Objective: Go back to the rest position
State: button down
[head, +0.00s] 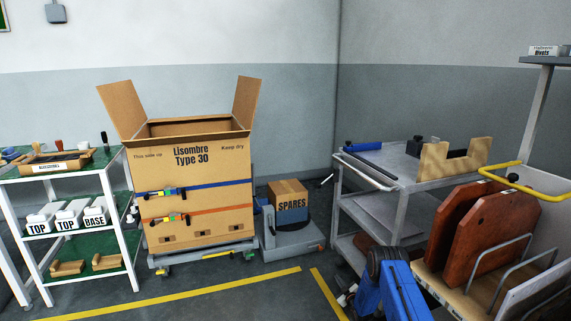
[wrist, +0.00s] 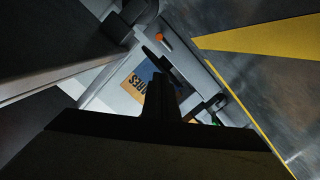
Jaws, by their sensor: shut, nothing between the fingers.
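My gripper (wrist: 160,95) shows as a dark shape in the middle of the wrist view, with its fingers together and nothing held between them. Beyond the fingers, the wrist view shows the cardboard SPARES box (wrist: 134,88) on a grey base. Whether the fingers touch anything cannot be told, but they look apart from the box. In the head view, I cannot make out the fingers.
A large open carton (head: 200,185) stands on a wheeled base. A green-shelved rack (head: 90,241) is at left. A grey cart (head: 400,180) holds a notched wooden block (head: 455,158). Brown panels (head: 490,230) stand in a rack at right. Yellow-lined floor (head: 230,286) is clear in front.

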notch_tip(320, 180, up, 29)
jog(key=w+d+m+g+h, duration=0.2)
jog(key=g, duration=0.1)
jog(key=s+r+m+g+h, duration=0.1)
jog(key=s+r+m, duration=0.1)
jog(key=s+r, duration=0.9)
jog(key=s+r+m+g+h, duration=0.1)
jog(key=s+r, duration=0.5)
jog(key=r, duration=0.8)
jog(key=s+r+m+g, duration=0.1)
jog(key=s+r, duration=0.3)
jog(key=s, duration=0.6)
jog(key=s+r+m+g, duration=0.1)
jog(key=s+r, duration=0.3)
jog(key=s, duration=0.6)
jog(key=s+r+m+g, duration=0.1)
jog(key=s+r, duration=0.4)
jog(key=s, duration=0.5)
jog(key=s+a+f+m+g, duration=0.1)
jog(key=s+f, duration=0.1)
jog(key=s, duration=1.4)
jog(key=s+a+f+m+g, duration=0.1)
jog(key=s+g, duration=0.1)
jog(key=s, duration=1.4)
jog(key=shift+s+f+g, duration=0.2)
jog(key=shift+f+g, duration=0.1)
jog(key=shift+f, duration=0.1)
